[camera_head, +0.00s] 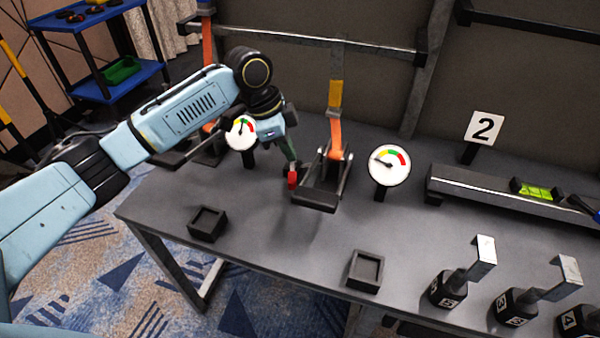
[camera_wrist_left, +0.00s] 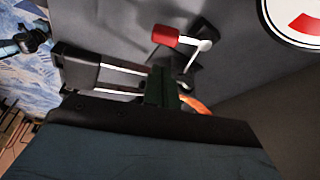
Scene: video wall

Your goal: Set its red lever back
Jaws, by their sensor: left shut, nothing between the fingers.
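The red lever (camera_head: 292,180) stands beside the left side of the middle ratchet (camera_head: 318,190), which has an orange strap (camera_head: 336,135). In the left wrist view the red lever's grip (camera_wrist_left: 165,36) sits on a pale metal rod above a dark base, clear of the fingers. My left gripper (camera_head: 291,161) points down just above and behind the lever. Its dark green fingers (camera_wrist_left: 163,88) are shut and empty. I cannot tell from the head view whether they touch the lever. My right gripper is not in view.
A round gauge (camera_head: 389,166) stands right of the ratchet; another (camera_head: 241,133) is partly behind my left arm. Two dark square trays (camera_head: 207,224) (camera_head: 365,271) lie near the front. Bare tabletop lies between.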

